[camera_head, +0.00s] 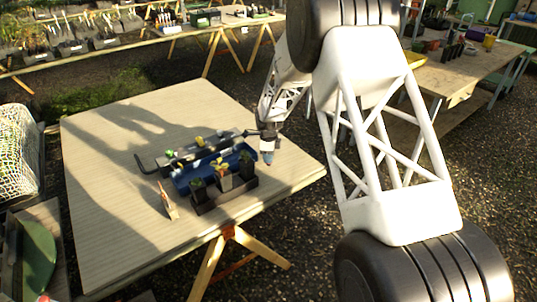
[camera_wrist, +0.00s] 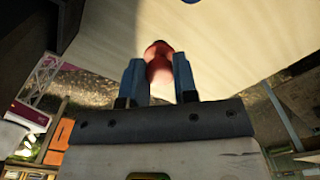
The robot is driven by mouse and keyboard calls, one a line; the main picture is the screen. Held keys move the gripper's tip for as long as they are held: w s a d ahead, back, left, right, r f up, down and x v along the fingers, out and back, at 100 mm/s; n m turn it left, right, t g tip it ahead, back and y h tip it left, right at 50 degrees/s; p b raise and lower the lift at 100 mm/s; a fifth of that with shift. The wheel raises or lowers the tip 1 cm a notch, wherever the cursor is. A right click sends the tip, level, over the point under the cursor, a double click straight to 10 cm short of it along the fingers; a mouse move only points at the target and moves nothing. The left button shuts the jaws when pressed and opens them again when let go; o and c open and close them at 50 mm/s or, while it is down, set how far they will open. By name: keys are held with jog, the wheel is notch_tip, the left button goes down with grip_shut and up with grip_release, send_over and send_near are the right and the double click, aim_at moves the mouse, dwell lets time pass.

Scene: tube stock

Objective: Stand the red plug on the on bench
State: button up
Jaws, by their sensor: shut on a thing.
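The red plug (camera_wrist: 158,50) shows in the wrist view between the two blue fingertips of my gripper (camera_wrist: 160,78). My gripper is shut on it, and the plug's rounded end sticks out past the fingers. The pale wooden bench (camera_wrist: 235,40) lies beyond the plug. In the head view my gripper (camera_head: 267,157) is over the right part of the bench (camera_head: 105,205), just right of the blue tray. The plug cannot be made out there, and I cannot tell whether it touches the bench.
A blue tray (camera_head: 183,183) and a dark holder with several potted seedlings (camera_head: 222,181) stand left of my gripper. A grey rack (camera_head: 200,149) with a black handle lies behind. A small wooden piece (camera_head: 168,200) stands at the front. The bench's left side is clear.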

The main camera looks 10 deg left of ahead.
jog(key=shift+f, duration=1.05)
jog(key=shift+f, duration=0.4)
dwell(0.6)
jog(key=o, duration=1)
jog(key=shift+r, duration=0.1)
jog(key=shift+r, duration=3.8)
